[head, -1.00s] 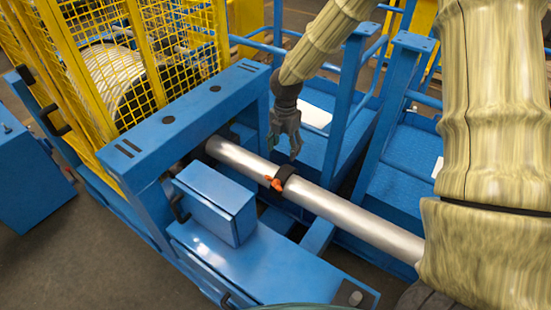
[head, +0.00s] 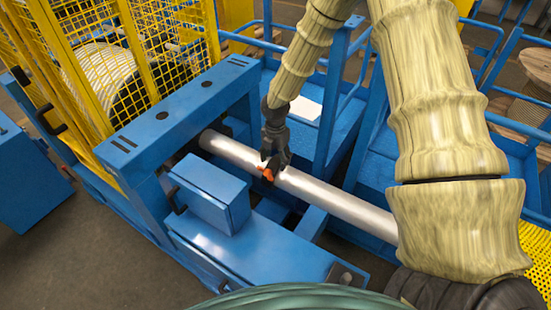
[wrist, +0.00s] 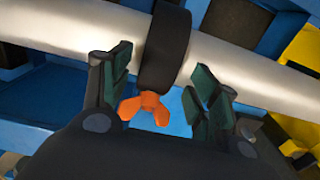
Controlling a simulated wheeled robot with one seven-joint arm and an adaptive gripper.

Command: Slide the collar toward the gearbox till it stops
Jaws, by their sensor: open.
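The collar is a black ring around a bright metal shaft (head: 330,200), with an orange wing screw (head: 268,174) on it. In the wrist view the collar (wrist: 165,48) and its orange wing screw (wrist: 146,107) sit between my fingers. My gripper (head: 272,160) is open at the collar and hides most of it in the head view. In the wrist view my gripper (wrist: 162,85) has one finger on each side of the collar along the shaft, with gaps to the ring. I cannot tell which part is the gearbox.
A blue box (head: 208,192) stands just in front of the shaft. A blue frame beam (head: 180,110) crosses near the shaft's far left end. A yellow mesh guard (head: 80,60) encloses a drum behind it. Blue posts and rails (head: 335,100) stand behind the shaft.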

